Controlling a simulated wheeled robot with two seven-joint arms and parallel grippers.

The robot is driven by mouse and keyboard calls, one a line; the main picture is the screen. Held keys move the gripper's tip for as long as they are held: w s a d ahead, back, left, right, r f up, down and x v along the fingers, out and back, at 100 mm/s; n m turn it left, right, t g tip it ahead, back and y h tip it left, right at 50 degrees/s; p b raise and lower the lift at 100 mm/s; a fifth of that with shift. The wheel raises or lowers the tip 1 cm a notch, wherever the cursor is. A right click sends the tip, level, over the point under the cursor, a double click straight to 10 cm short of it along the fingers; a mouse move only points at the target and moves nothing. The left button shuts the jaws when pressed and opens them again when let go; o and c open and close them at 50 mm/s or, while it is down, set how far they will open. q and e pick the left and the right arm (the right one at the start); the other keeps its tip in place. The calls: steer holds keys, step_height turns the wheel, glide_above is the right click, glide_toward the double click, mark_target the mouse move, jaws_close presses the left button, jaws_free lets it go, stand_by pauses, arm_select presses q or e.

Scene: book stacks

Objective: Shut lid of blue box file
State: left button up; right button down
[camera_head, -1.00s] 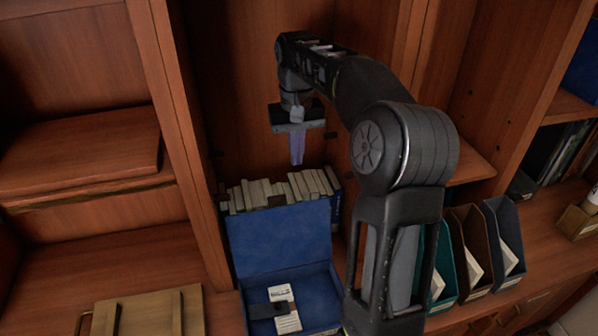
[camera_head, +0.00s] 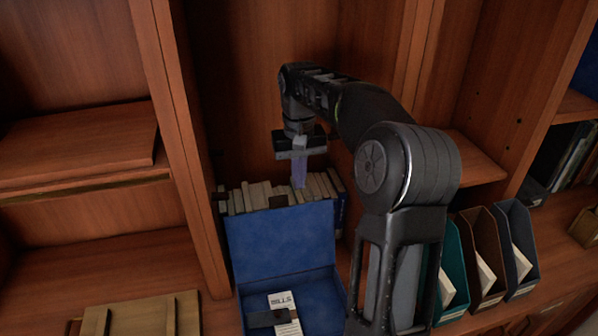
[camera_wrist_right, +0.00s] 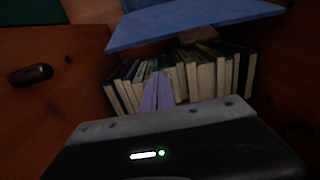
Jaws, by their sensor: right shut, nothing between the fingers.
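The blue box file (camera_head: 290,282) stands open on the shelf, its lid (camera_head: 280,238) raised at the back. Papers marked "BILLS" (camera_head: 282,300) lie inside beside a dark clip (camera_head: 268,318). My right gripper (camera_head: 299,182) is shut and empty, pointing down behind the raised lid, over the row of books. It appears apart from the lid. In the right wrist view the purple fingers (camera_wrist_right: 157,92) are together in front of the books, and the lid (camera_wrist_right: 190,22) crosses the top. My left gripper is not in view.
A row of books (camera_head: 255,196) stands behind the box file. Teal, brown and navy magazine files (camera_head: 485,258) stand to the right. A wooden upright (camera_head: 178,150) is close on the left. A wooden tray (camera_head: 140,314) lies at lower left.

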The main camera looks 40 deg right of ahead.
steer(key=s, duration=0.1)
steer(key=s+a+p, duration=0.1)
steer(key=s+f, duration=0.1)
steer(key=shift+s+a+p, duration=0.15)
steer(key=shift+a+p, duration=0.15)
steer(key=shift+a, duration=0.1)
